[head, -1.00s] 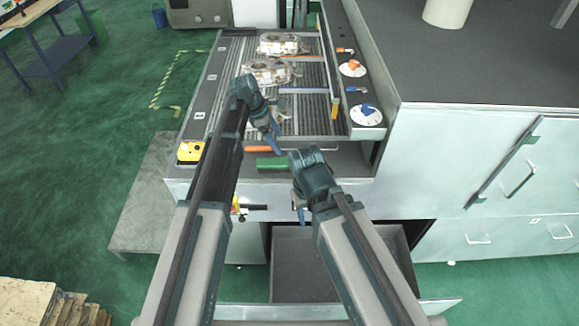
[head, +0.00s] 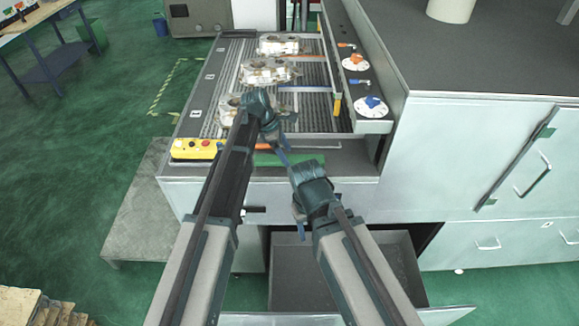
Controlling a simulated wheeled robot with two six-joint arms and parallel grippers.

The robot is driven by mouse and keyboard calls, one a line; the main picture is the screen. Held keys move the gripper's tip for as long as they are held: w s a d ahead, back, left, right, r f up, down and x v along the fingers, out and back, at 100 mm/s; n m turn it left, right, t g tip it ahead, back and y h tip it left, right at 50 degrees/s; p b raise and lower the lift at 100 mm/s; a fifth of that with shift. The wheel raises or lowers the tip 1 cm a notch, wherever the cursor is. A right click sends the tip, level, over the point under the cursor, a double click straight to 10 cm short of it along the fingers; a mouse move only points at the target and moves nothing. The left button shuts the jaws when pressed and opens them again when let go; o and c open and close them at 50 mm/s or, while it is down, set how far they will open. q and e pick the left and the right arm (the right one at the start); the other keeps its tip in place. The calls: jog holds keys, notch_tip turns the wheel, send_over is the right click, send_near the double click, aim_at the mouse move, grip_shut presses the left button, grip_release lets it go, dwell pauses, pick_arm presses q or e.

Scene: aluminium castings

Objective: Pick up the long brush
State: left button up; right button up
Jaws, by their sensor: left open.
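A thin orange strip (head: 302,146) lies along the front ledge of the roller table, beside a green block (head: 275,160). The strip may be the long brush's handle, but I cannot tell, and my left arm covers part of it. My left gripper (head: 284,153) is open above this ledge, pointing down, close to the strip and the green block. Whether it touches either is not clear. My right gripper (head: 298,212) hangs lower, in front of the cabinet, mostly hidden by its own wrist; its jaws cannot be made out.
Several metal castings (head: 268,71) stand on the roller table (head: 222,66). A yellow button box (head: 195,149) sits at its front left corner. White discs with orange and blue parts (head: 371,106) lie on the right ledge. An open drawer (head: 298,270) is below; a grey-topped cabinet (head: 470,60) stands right.

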aim_at(289, 158)
pick_arm(q)
jog(key=b+x, duration=0.2)
jog(key=x, duration=0.1)
jog(key=shift+f, duration=0.2)
jog(key=shift+r, duration=0.1)
pick_arm(e)
notch_tip(289, 158, down, 3)
pick_arm(q)
jog(key=shift+c, duration=0.2)
grip_shut()
